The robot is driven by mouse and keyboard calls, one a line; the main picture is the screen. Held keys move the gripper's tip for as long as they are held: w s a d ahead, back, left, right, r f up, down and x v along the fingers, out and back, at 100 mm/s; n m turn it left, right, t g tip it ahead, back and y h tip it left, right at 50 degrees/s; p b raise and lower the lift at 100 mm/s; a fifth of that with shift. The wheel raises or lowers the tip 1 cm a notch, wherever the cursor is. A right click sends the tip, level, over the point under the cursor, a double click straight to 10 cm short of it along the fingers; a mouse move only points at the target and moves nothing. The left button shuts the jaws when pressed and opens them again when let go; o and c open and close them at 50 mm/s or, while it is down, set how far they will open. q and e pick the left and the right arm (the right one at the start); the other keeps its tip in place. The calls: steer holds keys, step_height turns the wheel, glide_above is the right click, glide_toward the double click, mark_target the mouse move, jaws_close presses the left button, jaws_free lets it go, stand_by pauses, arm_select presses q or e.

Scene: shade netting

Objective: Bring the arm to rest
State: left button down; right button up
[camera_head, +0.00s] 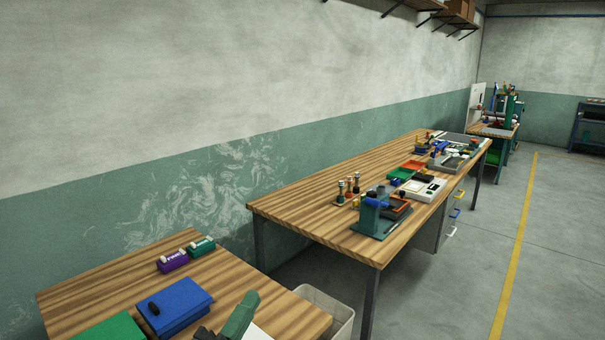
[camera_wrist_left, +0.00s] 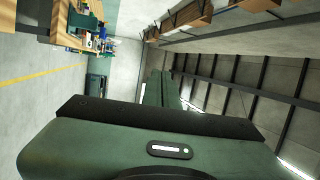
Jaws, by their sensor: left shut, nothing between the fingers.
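My left gripper (camera_head: 250,298) shows at the bottom edge of the head view as a green and dark shape, in front of the near table (camera_head: 110,283). Most of its arm is out of that view. In the left wrist view its green body fills the lower part, and its long fingers (camera_wrist_left: 160,78) lie together, shut, with nothing held. The wrist picture is turned on its side, with the ceiling and shelves at the right. My right gripper is in neither view.
The near table holds a blue box (camera_head: 188,300), a green item (camera_head: 112,329) and two small rolls (camera_head: 174,260). A pale bin (camera_head: 335,300) stands beside it. A long workbench (camera_head: 300,210) carries several tools. Open floor with a yellow line (camera_head: 517,240) lies right.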

arm_select(q)
steer(key=s+a+f+n+g+y, duration=0.3)
steer(key=a+f+n+y, duration=0.2)
steer(key=f+n, duration=0.2)
steer(key=s+a+f+n+g+y, duration=0.35)
steer(key=a+f+n+y, duration=0.2)
steer(key=f+n, duration=0.2)
steer(key=s+f+n+g+h, duration=0.1)
steer(key=s+f+n+g, duration=0.2)
steer(key=s, duration=0.4)
steer(key=s+f+g, duration=0.3)
steer(key=s+f, duration=0.2)
steer(key=s, duration=0.2)
steer(key=s+f+n+g+h, duration=0.1)
steer(key=s+f+n+g, duration=0.2)
steer(key=s, duration=0.4)
step_height(320, 180, down, 28)
steer(key=m+g+b, duration=0.1)
steer(key=b, duration=0.1)
steer(key=s+a+f+g+b, duration=0.1)
steer(key=s+a+f+b, duration=0.1)
steer(key=s+f, duration=1.6)
step_height(320, 180, down, 2)
steer(key=shift+s+a+f+g, duration=0.1)
steer(key=shift+s+a+g, duration=0.25)
steer(key=shift+a, duration=0.25)
